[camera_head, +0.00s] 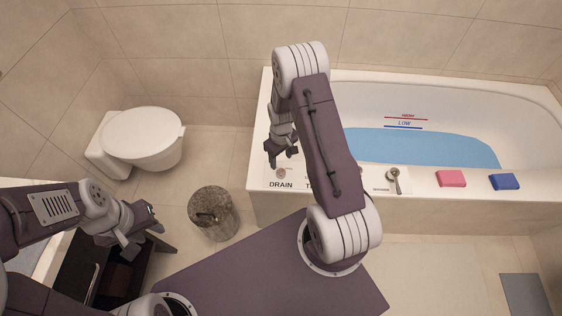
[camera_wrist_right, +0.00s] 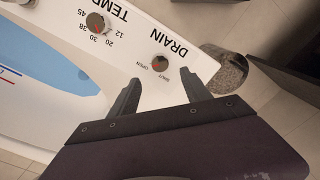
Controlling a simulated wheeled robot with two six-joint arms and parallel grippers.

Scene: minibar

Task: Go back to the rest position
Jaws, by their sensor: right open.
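My right gripper (camera_head: 283,158) is above the corner of the bathtub rim, close to the DRAIN knob (camera_head: 280,173). In the right wrist view its two fingers (camera_wrist_right: 160,97) are apart with nothing between them. The DRAIN knob (camera_wrist_right: 160,64) lies beyond the fingers, with SHUT and OPEN marks beside it, and looks apart from them. My left gripper (camera_head: 145,232) is low at the left, near a dark piece of furniture; its jaws are too small and unclear to tell open from shut.
The bathtub (camera_head: 440,80) holds blue water. A temperature dial (camera_wrist_right: 95,22) is on its rim. A shower handle (camera_head: 395,180), a pink block (camera_head: 451,178) and a blue block (camera_head: 504,181) sit along the rim. A stone bin (camera_head: 212,225) and a toilet (camera_head: 145,135) stand left.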

